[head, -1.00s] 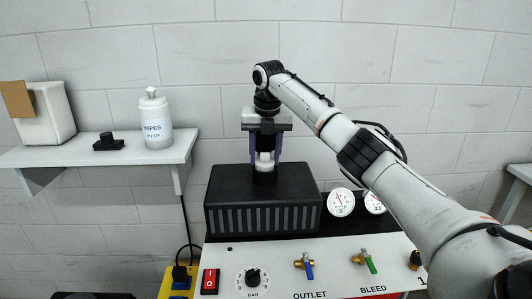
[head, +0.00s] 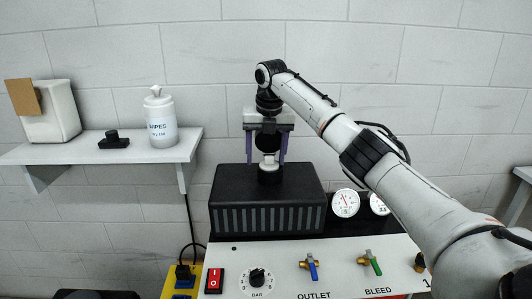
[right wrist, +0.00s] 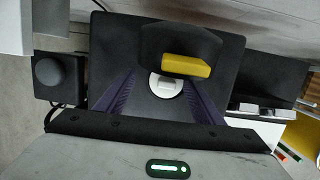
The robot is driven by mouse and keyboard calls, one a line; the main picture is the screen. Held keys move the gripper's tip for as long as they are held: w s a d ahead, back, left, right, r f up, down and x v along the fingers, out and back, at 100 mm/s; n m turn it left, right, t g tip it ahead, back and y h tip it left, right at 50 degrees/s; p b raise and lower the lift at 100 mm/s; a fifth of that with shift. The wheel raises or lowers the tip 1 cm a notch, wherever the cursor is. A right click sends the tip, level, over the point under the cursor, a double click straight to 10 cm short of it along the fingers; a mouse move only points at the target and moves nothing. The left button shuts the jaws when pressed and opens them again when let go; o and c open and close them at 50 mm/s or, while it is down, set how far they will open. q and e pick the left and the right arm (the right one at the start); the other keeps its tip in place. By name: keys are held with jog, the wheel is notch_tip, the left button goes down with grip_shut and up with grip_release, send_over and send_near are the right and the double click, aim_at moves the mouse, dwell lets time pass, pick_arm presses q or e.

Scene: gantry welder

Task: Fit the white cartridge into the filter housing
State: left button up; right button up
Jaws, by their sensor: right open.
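The white cartridge (head: 268,160) stands upright in the short black collar of the filter housing (head: 270,176), on top of a black ribbed box. In the right wrist view a white round top with a slot (right wrist: 166,86) shows between the fingers. My right gripper (head: 267,162) points straight down from above. Its two purple fingers are open, one on each side of the cartridge, with gaps between. How deep the cartridge sits is hidden inside the collar. My left gripper is not in view.
The black ribbed box (head: 266,218) stands behind a white panel (head: 335,262) with a red switch, a dial and two valves. Gauges (head: 345,203) sit right of the box. A wall shelf (head: 100,153) at left holds a wipes bottle (head: 160,120) and a white container (head: 52,115).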

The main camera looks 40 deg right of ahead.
aim_at(269, 167)
jog(key=shift+g, duration=0.6)
jog(key=f, duration=0.1)
jog(key=s+f, duration=0.1)
jog(key=f, duration=0.3)
jog(key=shift+s, duration=0.35)
jog(key=shift+w+a+r, duration=0.1)
jog(key=shift+w+r, duration=0.05)
jog(key=shift+r, duration=0.6)
notch_tip(269, 167, up, 11)
jog(key=t, duration=0.1)
jog(key=shift+a+r, duration=0.15)
jog(key=shift+a, duration=0.15)
